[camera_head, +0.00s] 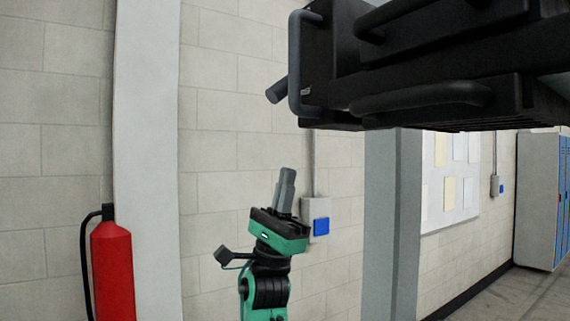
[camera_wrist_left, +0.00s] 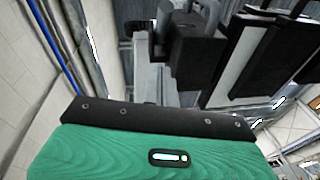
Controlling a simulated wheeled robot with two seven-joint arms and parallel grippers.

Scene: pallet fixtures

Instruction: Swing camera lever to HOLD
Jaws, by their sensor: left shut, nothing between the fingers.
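A large black camera-like unit (camera_head: 335,60) with tubular handles hangs at the upper right of the head view. A short dark cylinder (camera_head: 276,92) sticks out at its lower left; it may be the lever's end, but I cannot tell for sure. No HOLD mark is readable. My left gripper (camera_head: 287,177), green with grey fingers, is shut and empty. It points up, below the cylinder in the picture and apart from it. In the left wrist view, its fingers (camera_wrist_left: 156,82) point up beside a dark block (camera_wrist_left: 195,55). My right gripper is not in view.
A red fire extinguisher (camera_head: 112,270) stands at the left by a pale column (camera_head: 147,150). A grey column (camera_head: 392,220) stands right of my left gripper. A wall box with a blue front (camera_head: 321,226) is behind it. Blue lockers (camera_head: 561,200) are at the far right.

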